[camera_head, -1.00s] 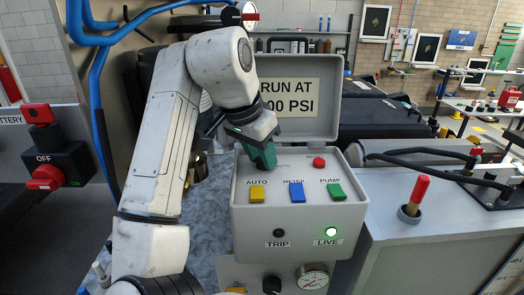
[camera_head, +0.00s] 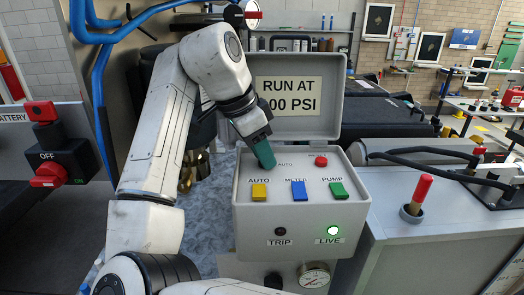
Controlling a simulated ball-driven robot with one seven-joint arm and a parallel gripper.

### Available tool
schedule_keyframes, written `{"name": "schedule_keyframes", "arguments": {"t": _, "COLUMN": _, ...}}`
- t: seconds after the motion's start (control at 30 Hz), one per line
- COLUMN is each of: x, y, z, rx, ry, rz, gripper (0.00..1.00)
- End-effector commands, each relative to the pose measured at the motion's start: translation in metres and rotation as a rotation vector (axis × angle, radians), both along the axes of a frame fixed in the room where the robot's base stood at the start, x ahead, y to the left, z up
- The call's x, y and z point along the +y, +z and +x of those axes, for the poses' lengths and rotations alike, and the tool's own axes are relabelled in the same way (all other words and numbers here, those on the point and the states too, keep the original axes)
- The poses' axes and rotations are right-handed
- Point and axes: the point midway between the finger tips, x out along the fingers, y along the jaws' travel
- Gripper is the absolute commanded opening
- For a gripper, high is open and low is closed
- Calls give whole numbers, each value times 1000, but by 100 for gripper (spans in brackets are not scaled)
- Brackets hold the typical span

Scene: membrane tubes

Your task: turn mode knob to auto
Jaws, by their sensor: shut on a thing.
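The grey control box (camera_head: 246,225) stands open in the middle, its lid raised behind it. My gripper (camera_head: 266,161) reaches down from the upper left, with green fingers shut at the upper left of the box's sloped panel. The fingers are on the mode knob, which is hidden by them. Which way the knob points cannot be seen.
A red button (camera_head: 321,161) sits right of my fingers. Yellow (camera_head: 259,191), blue (camera_head: 298,191) and green (camera_head: 338,191) switches line the panel below. The LIVE lamp (camera_head: 333,230) glows green; the TRIP lamp (camera_head: 280,231) is dark. A red-handled lever (camera_head: 418,193) stands right.

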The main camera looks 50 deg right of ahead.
Motion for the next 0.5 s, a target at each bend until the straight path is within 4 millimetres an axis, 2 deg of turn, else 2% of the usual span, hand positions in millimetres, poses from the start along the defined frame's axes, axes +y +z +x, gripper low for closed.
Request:
{"name": "schedule_keyframes", "arguments": {"t": 0.23, "x": 0, "y": 0, "z": 1, "rx": -1, "ry": 2, "rz": -1, "gripper": 2}}
{"name": "schedule_keyframes", "arguments": {"t": 0.27, "x": 0, "y": 0, "z": 1, "rx": -1, "ry": 2, "rz": -1, "gripper": 35}}
{"name": "schedule_keyframes", "arguments": {"t": 0.5, "x": 0, "y": 0, "z": 0, "rx": 0, "ry": 1, "rz": 0, "gripper": 58}}
